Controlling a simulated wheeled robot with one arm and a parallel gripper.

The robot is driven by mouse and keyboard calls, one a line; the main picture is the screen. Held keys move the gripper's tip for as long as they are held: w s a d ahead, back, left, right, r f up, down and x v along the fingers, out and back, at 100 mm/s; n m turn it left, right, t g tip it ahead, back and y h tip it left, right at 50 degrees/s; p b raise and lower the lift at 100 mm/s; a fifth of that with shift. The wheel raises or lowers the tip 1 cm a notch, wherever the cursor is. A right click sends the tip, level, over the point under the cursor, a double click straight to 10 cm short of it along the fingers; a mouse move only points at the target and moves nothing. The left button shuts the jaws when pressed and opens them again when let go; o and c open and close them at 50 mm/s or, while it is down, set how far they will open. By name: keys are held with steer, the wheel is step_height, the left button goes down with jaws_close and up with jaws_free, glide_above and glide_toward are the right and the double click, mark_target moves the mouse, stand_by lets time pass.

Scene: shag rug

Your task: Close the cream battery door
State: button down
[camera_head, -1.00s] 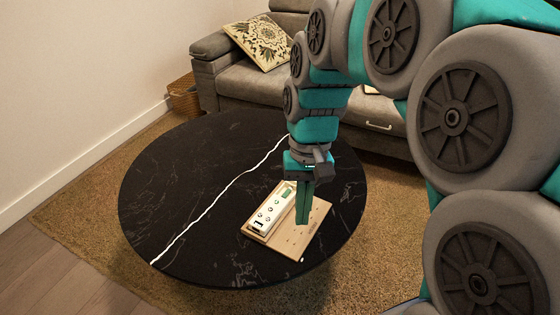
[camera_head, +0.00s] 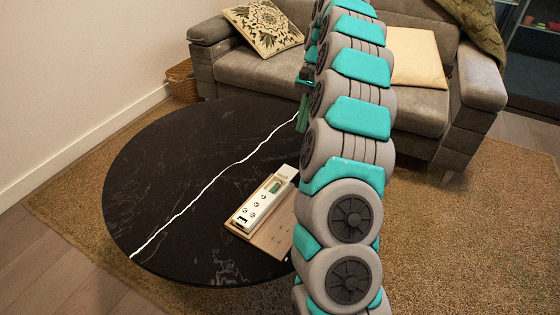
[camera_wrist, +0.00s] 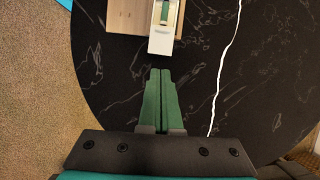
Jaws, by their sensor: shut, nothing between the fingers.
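A cream device (camera_head: 258,207) with several dark buttons lies on a wooden board (camera_head: 275,236) on the black table. At its far end a green recess (camera_head: 275,186) is exposed. Beyond it a plain cream panel (camera_head: 287,172), which looks like the battery door, sticks out past the board's edge. In the wrist view the door (camera_wrist: 160,45) lies just ahead of my fingertips, with green showing (camera_wrist: 165,14) behind it. My gripper (camera_wrist: 161,72) is shut and empty, its green fingers together and apart from the door. In the head view the gripper (camera_head: 302,120) is partly hidden by my arm.
The round black table (camera_head: 165,200) with a white vein is otherwise clear. A grey sofa (camera_head: 250,78) with cushions stands behind it. My arm hides the table's right side. A shag rug (camera_head: 470,230) surrounds the table.

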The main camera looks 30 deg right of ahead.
mark_target(286, 174)
steer(key=shift+m, duration=0.3)
steer(key=b+x, duration=0.1)
steer(key=x, duration=0.2)
steer(key=b+x, duration=0.1)
steer(key=x, duration=0.2)
steer(key=d+b+x, duration=0.1)
steer(key=x, duration=0.3)
steer(key=shift+w+f, duration=0.2)
steer(key=shift+f, duration=0.05)
steer(key=shift+s+a+f, duration=0.1)
steer(key=shift+s+a, duration=0.25)
steer(key=shift+a, duration=0.25)
steer(key=shift+s+a+f, duration=0.1)
steer(key=shift+s+a, duration=0.2)
steer(key=shift+a, duration=0.25)
steer(key=shift+s+a, duration=0.35)
steer(key=shift+a, duration=0.25)
steer(key=shift+s+a, duration=0.55)
steer(key=shift+a, duration=0.35)
steer(key=shift+s+a, duration=0.55)
steer(key=shift+a, duration=0.35)
steer(key=shift+s+a, duration=0.55)
steer(key=shift+a, duration=0.35)
